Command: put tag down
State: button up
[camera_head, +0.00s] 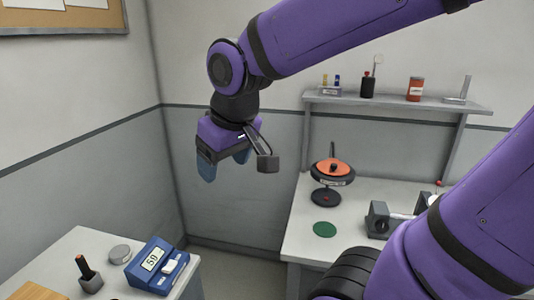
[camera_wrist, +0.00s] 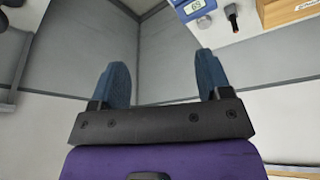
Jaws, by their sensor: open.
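My gripper (camera_head: 224,164) hangs in the air left of centre, fingers pointing down, clear of both tables. In the wrist view its two blue fingers (camera_wrist: 162,78) stand wide apart with nothing between them. No other tag is clear to see.
The left table (camera_head: 80,247) also holds a grey disc (camera_head: 120,254) and a black-handled stamp (camera_head: 89,275). The right table (camera_head: 300,240) holds a green disc (camera_head: 325,229), an orange-topped wheel stand (camera_head: 332,172) and a grey clamp-like block (camera_head: 378,219). A shelf (camera_head: 400,98) stands behind it.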

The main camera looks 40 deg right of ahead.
jog(key=s+d+r+m+t, duration=0.1)
jog(key=s+d+r, duration=0.1)
jog(key=s, duration=0.5)
jog(key=shift+s+d+r, duration=0.35)
jog(key=shift+d+r, duration=0.05)
jog(key=shift+d, duration=0.3)
